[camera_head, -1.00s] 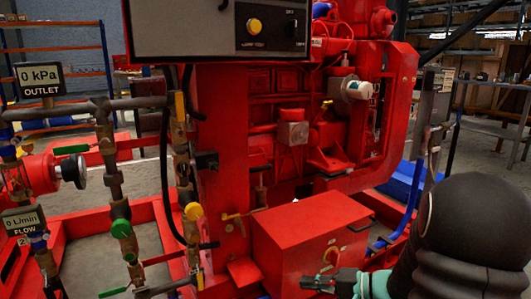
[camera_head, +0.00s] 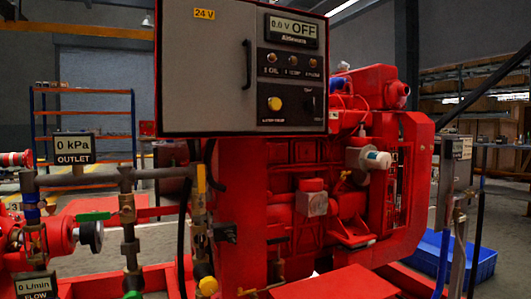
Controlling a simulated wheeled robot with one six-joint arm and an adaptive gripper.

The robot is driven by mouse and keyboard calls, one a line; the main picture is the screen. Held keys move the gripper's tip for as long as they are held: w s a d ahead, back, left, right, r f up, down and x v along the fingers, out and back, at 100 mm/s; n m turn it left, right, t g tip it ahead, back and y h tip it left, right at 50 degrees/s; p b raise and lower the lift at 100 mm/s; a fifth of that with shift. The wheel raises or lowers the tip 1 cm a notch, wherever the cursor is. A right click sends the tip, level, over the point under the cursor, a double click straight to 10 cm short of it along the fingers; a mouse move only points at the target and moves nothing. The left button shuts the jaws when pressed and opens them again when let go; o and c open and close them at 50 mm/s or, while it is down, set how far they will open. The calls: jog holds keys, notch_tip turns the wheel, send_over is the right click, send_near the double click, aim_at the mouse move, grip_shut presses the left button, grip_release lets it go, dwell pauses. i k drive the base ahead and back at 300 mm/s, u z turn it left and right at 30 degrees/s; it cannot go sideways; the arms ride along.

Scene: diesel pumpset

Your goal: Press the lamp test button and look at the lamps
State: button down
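The grey control box (camera_head: 205,85) stands at the upper middle of the head view. Its black panel carries a yellow round button (camera_head: 275,104) with a small label under it that looks like the lamp test label. Above it is a row of three small lamps: left (camera_head: 271,58), middle (camera_head: 293,58) and right (camera_head: 313,62). They look small and dim orange; I cannot tell surely whether any is lit. A display (camera_head: 292,31) above them reads 0.0 V OFF. My gripper is out of view.
A black rotary switch (camera_head: 308,104) sits right of the yellow button. A black handle (camera_head: 246,64) is on the box door. The red engine (camera_head: 310,160) stands below and right. Pipes and valves (camera_head: 128,215) with an outlet gauge (camera_head: 74,147) reading 0 kPa stand left.

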aim_at(275, 104)
jog(key=u, duration=2.2)
jog(key=k, duration=1.05)
jog(key=z, duration=1)
jog(key=i, duration=0.5)
